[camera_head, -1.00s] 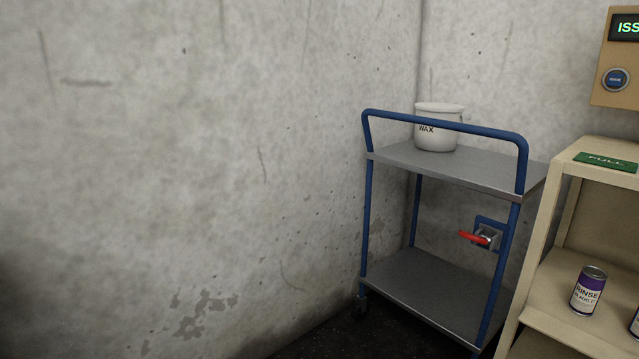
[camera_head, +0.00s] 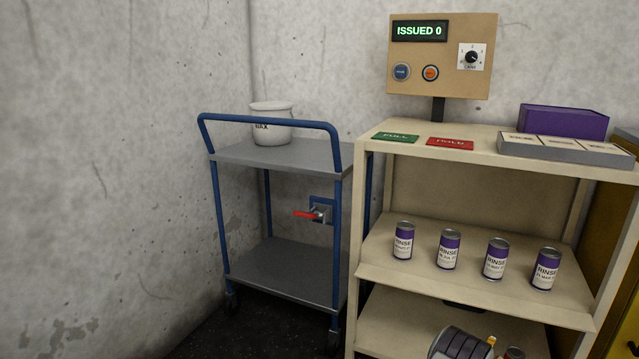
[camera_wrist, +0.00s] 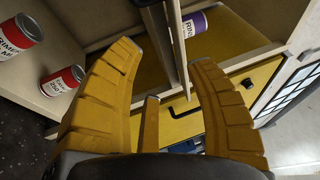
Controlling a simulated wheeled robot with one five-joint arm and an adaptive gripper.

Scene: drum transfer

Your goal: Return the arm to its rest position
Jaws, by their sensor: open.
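My gripper (camera_wrist: 165,85) shows in the wrist view with its two yellow fingers spread apart and nothing between them touching. Behind the fingers are a beige shelf post and a yellow cabinet front (camera_wrist: 185,122). A purple-banded can (camera_wrist: 194,24) lies beyond the fingertips, and two red-banded cans (camera_wrist: 62,80) are at the left, apart from the fingers. In the head view, part of my dark arm (camera_head: 460,344) shows at the bottom edge, in front of the beige shelf unit (camera_head: 470,282).
Several purple RINSE cans (camera_head: 449,249) stand on the middle shelf. A blue-framed trolley (camera_head: 275,155) with a WAX tub (camera_head: 271,128) and red lever (camera_head: 306,214) stands left. A control box (camera_head: 441,56) reads ISSUED 0. A purple box (camera_head: 563,121) sits on top.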

